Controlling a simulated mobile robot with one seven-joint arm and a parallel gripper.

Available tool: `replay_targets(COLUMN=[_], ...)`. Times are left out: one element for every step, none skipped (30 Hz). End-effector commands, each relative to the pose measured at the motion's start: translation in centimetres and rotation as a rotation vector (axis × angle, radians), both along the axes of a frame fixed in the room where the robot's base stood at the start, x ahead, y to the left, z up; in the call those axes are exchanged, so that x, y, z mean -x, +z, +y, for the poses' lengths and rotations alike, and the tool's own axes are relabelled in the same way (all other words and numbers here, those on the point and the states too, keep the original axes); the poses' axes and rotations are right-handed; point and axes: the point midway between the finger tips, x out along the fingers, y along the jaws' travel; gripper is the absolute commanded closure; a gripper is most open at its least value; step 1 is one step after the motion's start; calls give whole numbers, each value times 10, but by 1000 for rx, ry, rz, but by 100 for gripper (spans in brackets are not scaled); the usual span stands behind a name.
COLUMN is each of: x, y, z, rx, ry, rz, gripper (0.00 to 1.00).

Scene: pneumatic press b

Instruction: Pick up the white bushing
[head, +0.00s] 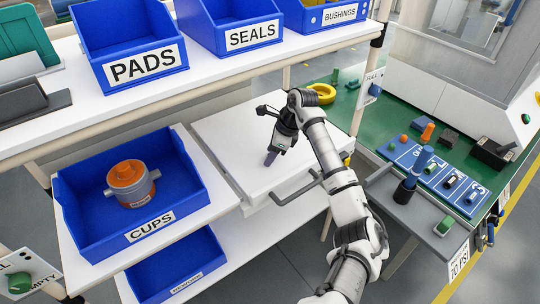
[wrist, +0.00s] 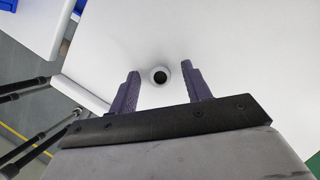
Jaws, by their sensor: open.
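The white bushing (wrist: 160,75) is a small white ring with a dark hole, seen in the wrist view against a white surface. It lies between the tips of the two dark purple fingers of my gripper (wrist: 163,80), with a gap on each side. My gripper is open and empty. In the head view my gripper (head: 270,158) points down over the white work surface (head: 228,130). I cannot make out the bushing in the head view, and how far the fingertips are from the surface is hard to tell.
A grey handle (head: 292,192) sits at the front of the white surface. A shelf above carries blue bins, including the BUSHINGS bin (head: 335,14). A blue CUPS bin (head: 190,190) stands at left. A green bench (head: 385,118) with a blue board and small parts is at right.

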Motion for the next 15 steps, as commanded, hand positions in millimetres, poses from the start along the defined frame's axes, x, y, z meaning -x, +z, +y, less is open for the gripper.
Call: replay_targets(x=[0,0,0,0,0,0,0,0,0,0,0,0,0,0,0], y=[0,0,0,0,0,0,0,0,0,0,0,0,0,0,0], z=[0,0,0,0,0,0,0,0,0,0,0,0,0,0,0], rx=[0,0,0,0,0,0,0,0,0,0,0,0,0,0,0], ry=[0,0,0,0,0,0,0,0,0,0,0,0,0,0,0], rz=[0,0,0,0,0,0,0,0,1,1,1,1,1,1,1], gripper=[52,52,52,53,57,62,66,70,75,79,83,88,92,96,100])
